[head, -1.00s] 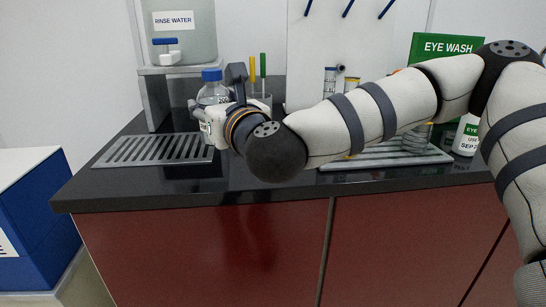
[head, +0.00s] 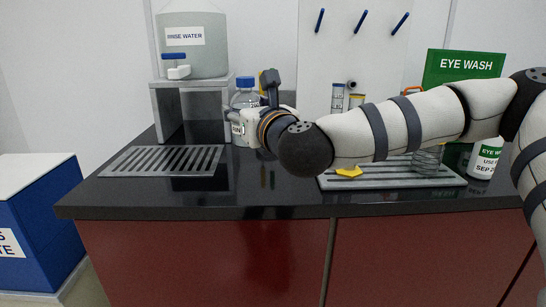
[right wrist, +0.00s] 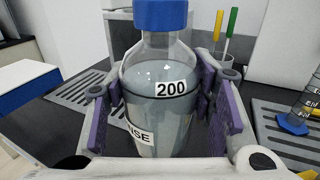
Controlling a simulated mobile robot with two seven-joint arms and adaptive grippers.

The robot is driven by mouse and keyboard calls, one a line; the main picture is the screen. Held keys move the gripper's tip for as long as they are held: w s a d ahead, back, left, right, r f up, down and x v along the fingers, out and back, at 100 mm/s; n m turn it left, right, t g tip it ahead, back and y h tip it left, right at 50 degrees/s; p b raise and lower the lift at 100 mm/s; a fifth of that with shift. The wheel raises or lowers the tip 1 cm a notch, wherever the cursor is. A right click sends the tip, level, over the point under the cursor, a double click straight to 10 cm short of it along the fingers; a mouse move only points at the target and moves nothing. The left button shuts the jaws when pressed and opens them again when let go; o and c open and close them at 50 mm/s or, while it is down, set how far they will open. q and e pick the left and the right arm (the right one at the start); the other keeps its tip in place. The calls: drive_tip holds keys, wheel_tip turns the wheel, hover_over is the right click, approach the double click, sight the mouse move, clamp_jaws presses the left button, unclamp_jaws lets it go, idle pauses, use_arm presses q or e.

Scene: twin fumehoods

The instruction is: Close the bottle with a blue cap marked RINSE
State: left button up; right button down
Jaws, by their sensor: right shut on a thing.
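A clear bottle (head: 243,101) with a blue cap (head: 245,82) on its neck stands upright just right of the drain grate in the head view. In the right wrist view the bottle (right wrist: 158,110) fills the middle, with liquid inside, a "200" mark and a partly hidden label ending in "NSE". The blue cap (right wrist: 160,14) is cut off by the top edge. My right gripper (right wrist: 160,118) is shut around the bottle's body, one purple finger pad on each side. In the head view its wrist hides part of the bottle. I cannot tell whether the base touches the counter. My left gripper is out of view.
A rinse water tank (head: 193,45) with a blue-handled tap stands on a grey stand (head: 163,110). The drain grate (head: 160,162) lies in front. At right are a slotted tray (head: 400,182), a green eye wash sign (head: 468,66) and an eye wash bottle (head: 486,158). The front counter is clear.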

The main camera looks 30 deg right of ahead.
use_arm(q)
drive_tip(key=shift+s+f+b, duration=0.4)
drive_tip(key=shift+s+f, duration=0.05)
use_arm(e)
drive_tip(key=w+d+f, duration=0.3)
drive_tip(key=d+f, duration=0.3)
drive_tip(key=d, duration=0.2)
drive_tip(key=shift+w+f, duration=0.15)
drive_tip(key=shift+f, duration=0.25)
drive_tip(key=f, duration=0.4)
drive_tip(key=shift+w+d, duration=0.2)
drive_tip(key=shift+d, duration=0.1)
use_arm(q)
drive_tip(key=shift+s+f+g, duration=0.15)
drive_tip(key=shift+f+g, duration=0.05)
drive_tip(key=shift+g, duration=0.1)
